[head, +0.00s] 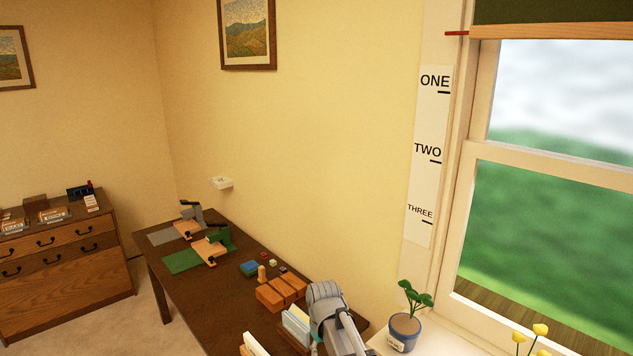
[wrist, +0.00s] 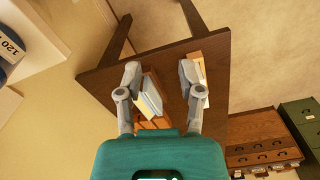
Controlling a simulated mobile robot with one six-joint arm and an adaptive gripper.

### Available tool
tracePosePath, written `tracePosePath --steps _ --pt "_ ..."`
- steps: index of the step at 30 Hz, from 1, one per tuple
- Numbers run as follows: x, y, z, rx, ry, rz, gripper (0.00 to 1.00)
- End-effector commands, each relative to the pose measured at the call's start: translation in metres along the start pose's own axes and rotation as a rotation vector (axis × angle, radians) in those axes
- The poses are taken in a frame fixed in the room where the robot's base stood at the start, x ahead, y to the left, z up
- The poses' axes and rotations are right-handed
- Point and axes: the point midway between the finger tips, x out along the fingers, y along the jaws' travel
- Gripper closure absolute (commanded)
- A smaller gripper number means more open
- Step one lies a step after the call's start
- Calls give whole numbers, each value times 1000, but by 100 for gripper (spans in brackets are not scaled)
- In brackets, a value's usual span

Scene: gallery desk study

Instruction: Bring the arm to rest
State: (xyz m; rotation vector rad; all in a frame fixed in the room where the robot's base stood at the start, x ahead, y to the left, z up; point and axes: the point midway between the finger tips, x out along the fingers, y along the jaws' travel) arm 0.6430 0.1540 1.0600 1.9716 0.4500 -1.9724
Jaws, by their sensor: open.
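My gripper (wrist: 161,78) is in the wrist view with its two grey fingers spread apart and nothing held between them. It hangs over the dark wooden desk (wrist: 222,50). Beyond the fingertips are a wooden holder with pale cards (wrist: 150,95) on the left and another upright pale piece in wood (wrist: 198,62) on the right. My grey arm (head: 330,312) shows at the bottom of the head view, over the near end of the desk; its fingertips are not clear there.
A potted plant (head: 405,328) stands on the windowsill to the right of my arm. A wooden cabinet (head: 65,293) stands far left. Floor lies between cabinet and desk.

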Motion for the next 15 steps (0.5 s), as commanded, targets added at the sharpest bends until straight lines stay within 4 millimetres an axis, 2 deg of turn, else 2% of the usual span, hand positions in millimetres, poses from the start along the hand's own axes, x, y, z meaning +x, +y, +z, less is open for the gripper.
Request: tracePosePath --steps 1,9,15 --pt "6 13 23 47 0 0 51" --pt "19 65 103 274 0 0 51" --pt "25 85 147 399 0 0 51"
